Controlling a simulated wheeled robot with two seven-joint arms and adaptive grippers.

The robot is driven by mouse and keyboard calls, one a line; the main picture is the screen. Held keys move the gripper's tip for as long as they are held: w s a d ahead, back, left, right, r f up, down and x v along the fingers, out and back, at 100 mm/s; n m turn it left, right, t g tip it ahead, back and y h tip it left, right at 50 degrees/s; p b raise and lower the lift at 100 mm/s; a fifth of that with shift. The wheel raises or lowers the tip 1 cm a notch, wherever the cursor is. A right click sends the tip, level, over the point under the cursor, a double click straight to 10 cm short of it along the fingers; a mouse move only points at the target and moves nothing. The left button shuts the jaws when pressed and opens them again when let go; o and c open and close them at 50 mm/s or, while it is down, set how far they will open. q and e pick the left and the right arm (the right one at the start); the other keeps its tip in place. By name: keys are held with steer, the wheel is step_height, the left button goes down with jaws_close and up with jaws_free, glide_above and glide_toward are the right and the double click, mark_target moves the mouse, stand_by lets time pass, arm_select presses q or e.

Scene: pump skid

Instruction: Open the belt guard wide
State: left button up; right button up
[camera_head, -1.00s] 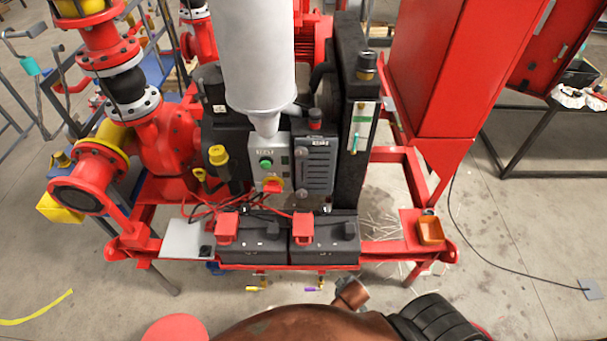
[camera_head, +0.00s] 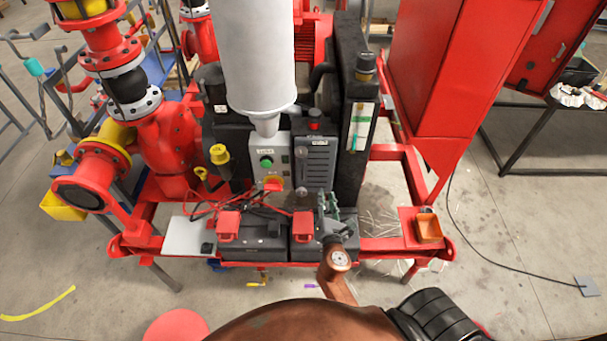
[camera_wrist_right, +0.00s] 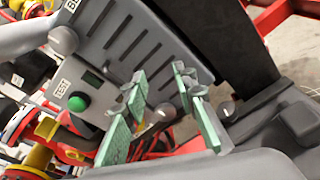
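The belt guard (camera_head: 317,163) looks like a grey louvred panel with a label at its top, beside the grey control box (camera_head: 267,160). It appears closed. In the right wrist view the slotted panel (camera_wrist_right: 133,40) fills the upper middle, with a round knob (camera_wrist_right: 62,40) at its left edge. My right gripper (camera_head: 327,203) is in front of the panel's lower end, above the black battery boxes. Its green-padded fingers (camera_wrist_right: 165,105) are apart, with a small rounded grey part seen between them. I cannot tell whether they touch it. My left gripper is not in view.
Black battery boxes (camera_head: 256,240) with red caps and red cables stand below the panel. A white cylinder (camera_head: 258,60) hangs above the control box. A black upright housing (camera_head: 350,130) stands right of the panel. An orange cup (camera_head: 428,230) sits on the frame's right corner.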

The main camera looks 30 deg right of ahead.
mark_target(303, 173)
steer(key=w+a+r+n+t+y, duration=0.25)
steer(key=w+a+n, duration=0.2)
steer(key=n, duration=0.35)
steer(key=shift+h, duration=0.35)
steer(key=x, duration=0.4)
steer(key=p+x, duration=0.1)
steer(key=x, duration=0.1)
steer(key=shift+w+a+r, duration=0.1)
steer(key=shift+w+r, duration=0.2)
steer(key=shift+w, duration=0.15)
steer(key=shift+c, duration=0.6)
jaws_close()
